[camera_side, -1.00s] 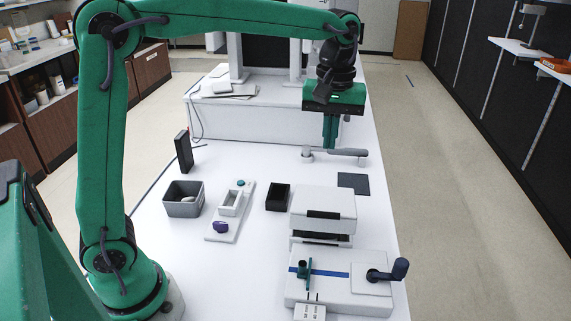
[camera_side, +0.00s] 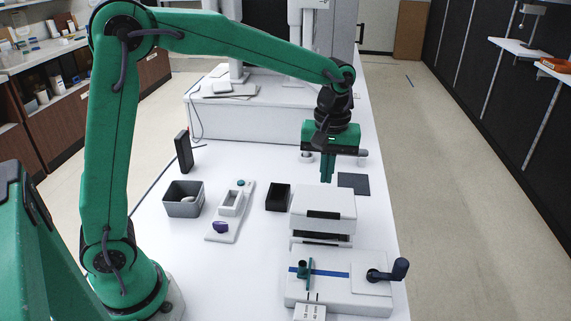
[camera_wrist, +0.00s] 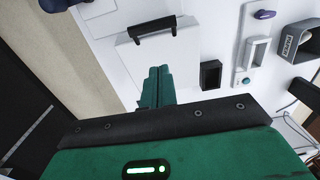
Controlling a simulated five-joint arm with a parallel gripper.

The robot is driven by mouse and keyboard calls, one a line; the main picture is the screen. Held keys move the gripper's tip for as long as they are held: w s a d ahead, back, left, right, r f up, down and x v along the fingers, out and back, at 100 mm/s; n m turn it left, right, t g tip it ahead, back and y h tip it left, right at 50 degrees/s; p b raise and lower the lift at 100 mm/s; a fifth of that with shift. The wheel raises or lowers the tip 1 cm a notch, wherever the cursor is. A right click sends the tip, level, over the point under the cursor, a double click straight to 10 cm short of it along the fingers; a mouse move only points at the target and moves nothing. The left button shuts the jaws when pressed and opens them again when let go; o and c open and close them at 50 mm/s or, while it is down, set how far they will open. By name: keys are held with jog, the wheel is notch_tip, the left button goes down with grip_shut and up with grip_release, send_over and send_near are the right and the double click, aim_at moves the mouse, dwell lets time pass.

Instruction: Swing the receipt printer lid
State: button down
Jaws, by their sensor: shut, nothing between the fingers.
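The receipt printer (camera_side: 322,228) is a white box with a pale lid (camera_side: 338,200) and a black handle strip (camera_side: 323,215) along its front. A dark gap shows below the lid's front; I cannot tell whether the lid is fully seated. In the wrist view, the lid (camera_wrist: 187,52) and its black handle (camera_wrist: 152,28) lie beyond the fingertips. My green gripper (camera_side: 327,178) points down behind the printer, above table height, apart from the lid. Its fingers are together and empty; they also show in the wrist view (camera_wrist: 158,74).
A white fixture with a blue strip and dark crank (camera_side: 399,269) stands in front of the printer. A small black box (camera_side: 278,197), a white stand (camera_side: 230,213) and a grey bin (camera_side: 184,211) are left. A dark mat (camera_side: 354,183) lies behind right.

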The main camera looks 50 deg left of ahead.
aim_at(323, 214)
jog(key=f, duration=0.2)
jog(key=s+d+f, duration=0.1)
jog(key=shift+f, duration=0.1)
jog(key=shift+s+d+f, duration=0.55)
jog(key=shift+f, duration=0.1)
jog(key=shift+t, duration=0.4)
jog(key=shift+s+d+f, duration=0.2)
jog(key=shift+f, duration=0.45)
jog(key=shift+s+d+f, duration=0.25)
jog(key=shift+f, duration=0.45)
jog(key=shift+s+d+f, duration=0.2)
jog(key=shift+f, duration=0.45)
jog(key=shift+w+a+r, duration=0.3)
jog(key=shift+r, duration=0.3)
jog(key=r, duration=0.2)
jog(key=w+a+r, duration=0.1)
notch_tip(323, 214, up, 9)
jog(key=s+d, duration=0.1)
jog(key=shift+s+d, duration=0.2)
